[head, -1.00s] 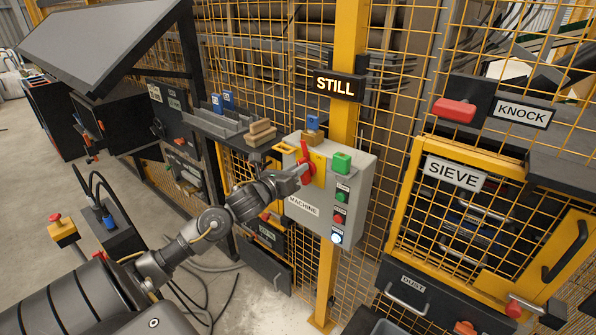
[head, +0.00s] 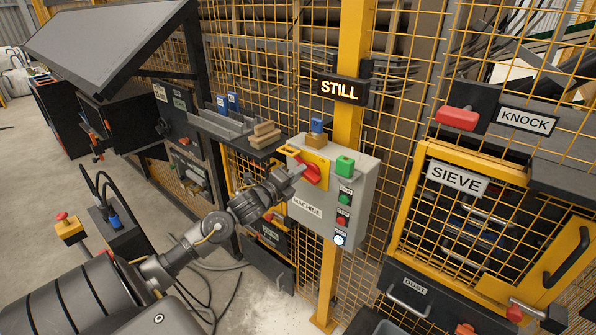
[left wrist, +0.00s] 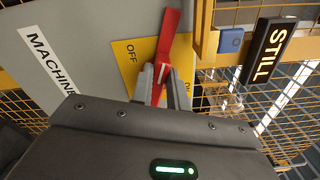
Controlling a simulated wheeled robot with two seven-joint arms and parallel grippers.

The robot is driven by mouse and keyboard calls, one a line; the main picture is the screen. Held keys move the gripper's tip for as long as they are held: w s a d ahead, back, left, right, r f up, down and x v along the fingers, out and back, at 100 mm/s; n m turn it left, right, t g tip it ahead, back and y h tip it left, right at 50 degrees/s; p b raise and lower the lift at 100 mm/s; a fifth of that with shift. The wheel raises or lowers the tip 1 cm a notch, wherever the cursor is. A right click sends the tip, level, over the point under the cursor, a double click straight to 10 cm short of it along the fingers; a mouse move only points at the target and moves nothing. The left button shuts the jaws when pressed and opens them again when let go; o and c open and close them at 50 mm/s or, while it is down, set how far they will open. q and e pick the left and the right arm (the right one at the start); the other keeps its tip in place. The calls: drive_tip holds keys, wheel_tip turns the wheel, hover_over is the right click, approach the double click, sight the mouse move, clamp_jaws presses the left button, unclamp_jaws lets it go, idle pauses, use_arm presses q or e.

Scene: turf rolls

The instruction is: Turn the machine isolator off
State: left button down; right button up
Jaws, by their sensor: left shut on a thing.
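The machine isolator is a red handle (head: 310,168) on a yellow plate (head: 322,161), on the grey box labelled MACHINE (head: 352,192). The handle slants up and left on the box. In the left wrist view the red handle (left wrist: 168,40) runs between my fingers, with OFF readable on the plate (left wrist: 128,68) to its left; a second label right of it is partly hidden. My left gripper (head: 298,171) is shut on the handle, a finger on each side; its fingers also show in the left wrist view (left wrist: 160,88). My right gripper is not in view.
The box also carries a green block (head: 345,164), several buttons and a lit white lamp (head: 339,239). A STILL sign (head: 341,89) glows on the yellow post (head: 352,50). Mesh fencing stands around the box. The SIEVE door (head: 458,178) is at right.

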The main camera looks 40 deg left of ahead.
use_arm(q)
drive_tip(key=shift+f+n+p, duration=0.2)
drive_tip(key=shift+n+p, duration=0.15)
drive_tip(key=shift+n, duration=0.6)
drive_tip(key=shift+f+n+p, duration=0.15)
drive_tip(key=shift+n+p, duration=0.15)
drive_tip(key=shift+n, duration=0.65)
drive_tip(key=shift+f, duration=0.1)
drive_tip(key=c, duration=1.4)
unclamp_jaws()
drive_tip(key=shift+o, duration=0.2)
drive_tip(key=s+b, duration=0.3)
drive_tip(key=s, duration=0.8)
drive_tip(key=shift+w, duration=0.1)
